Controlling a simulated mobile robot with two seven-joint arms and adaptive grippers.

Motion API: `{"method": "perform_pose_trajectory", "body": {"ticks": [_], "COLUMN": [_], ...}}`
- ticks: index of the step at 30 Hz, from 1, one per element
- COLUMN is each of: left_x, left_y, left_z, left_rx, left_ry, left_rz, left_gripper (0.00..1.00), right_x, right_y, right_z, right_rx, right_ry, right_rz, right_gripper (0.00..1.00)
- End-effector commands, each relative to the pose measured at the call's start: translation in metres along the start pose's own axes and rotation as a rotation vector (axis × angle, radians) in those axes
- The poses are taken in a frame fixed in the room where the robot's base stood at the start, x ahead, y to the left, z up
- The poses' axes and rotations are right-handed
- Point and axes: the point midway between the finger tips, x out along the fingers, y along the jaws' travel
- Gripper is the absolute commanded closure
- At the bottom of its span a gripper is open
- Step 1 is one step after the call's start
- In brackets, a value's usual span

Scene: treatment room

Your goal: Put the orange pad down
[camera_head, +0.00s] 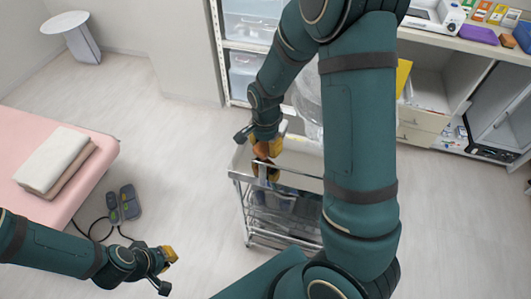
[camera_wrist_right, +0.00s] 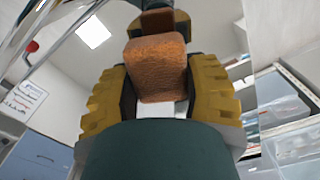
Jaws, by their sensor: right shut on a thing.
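The orange pad (camera_wrist_right: 158,68) is a brownish-orange block with a rough surface, seen between the yellow fingers of my right gripper (camera_wrist_right: 160,90) in the right wrist view. That gripper is shut on it. In the head view my right gripper (camera_head: 266,150) points down at the left end of the metal trolley (camera_head: 237,172); whether the pad touches the trolley is unclear. My left gripper (camera_head: 168,256) is low at the left, over the floor, away from the pad; its finger gap does not show clearly.
A pink bed (camera_head: 90,158) with folded towels (camera_head: 55,160) stands at the left. A foot pedal (camera_head: 124,203) with cables lies on the floor. A shelf unit with clear drawers (camera_head: 245,70) stands behind the trolley. A counter (camera_head: 450,42) with boxes is at the upper right.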

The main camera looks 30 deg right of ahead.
Motion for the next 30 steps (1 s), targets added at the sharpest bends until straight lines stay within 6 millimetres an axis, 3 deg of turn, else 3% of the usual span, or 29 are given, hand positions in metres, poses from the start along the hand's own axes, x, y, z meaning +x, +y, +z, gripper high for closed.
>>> {"method": "perform_pose_trajectory", "body": {"ticks": [7, 20, 21, 22, 30], "left_x": [0.008, 0.01, 0.009, 0.009, 0.009], "left_y": [-0.003, -0.004, -0.003, -0.003, -0.003], "left_z": [0.003, 0.004, 0.004, 0.004, 0.004], "left_rx": [0.002, 0.003, 0.003, 0.003, 0.003], "left_ry": [-0.007, -0.009, -0.009, -0.009, -0.009], "left_rz": [0.001, 0.001, 0.001, 0.001, 0.001], "left_gripper": [1.0, 1.0, 1.0, 1.0, 1.0], "right_x": [0.033, 0.038, 0.037, 0.037, 0.037], "right_y": [0.001, 0.0, 0.0, 0.0, 0.0], "right_z": [0.0, 0.001, 0.001, 0.001, 0.0], "right_rx": [0.001, -0.001, -0.001, -0.001, -0.001], "right_ry": [-0.001, 0.0, 0.0, 0.0, 0.0], "right_rz": [0.002, 0.0, 0.0, 0.0, 0.0], "right_gripper": [0.92, 0.92, 0.35, 0.24, 0.22]}}
